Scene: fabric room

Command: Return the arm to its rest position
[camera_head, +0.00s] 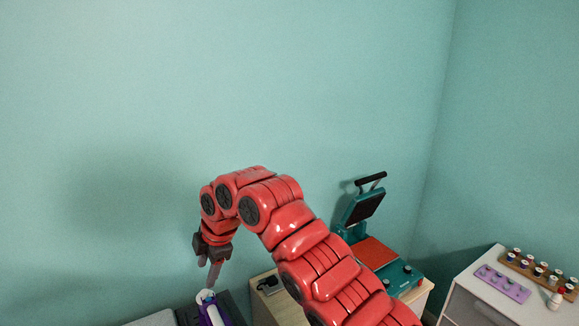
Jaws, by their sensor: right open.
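My right arm (305,245) is red. It comes in from the bottom right, rises to a bend and turns down at its left end. My right gripper (212,274) hangs there with its fingers pointing down, open. Its fingertips are just above a purple and white object (211,309) at the bottom edge. I cannot tell whether they touch it. My left arm and left gripper are not in view.
A teal heat press (390,268) with a raised lid stands on a wooden cabinet behind my arm. At the right, a white cabinet (480,311) holds a purple tray (503,284), a rack of spools (540,272) and a small bottle (555,299). The wall above is bare.

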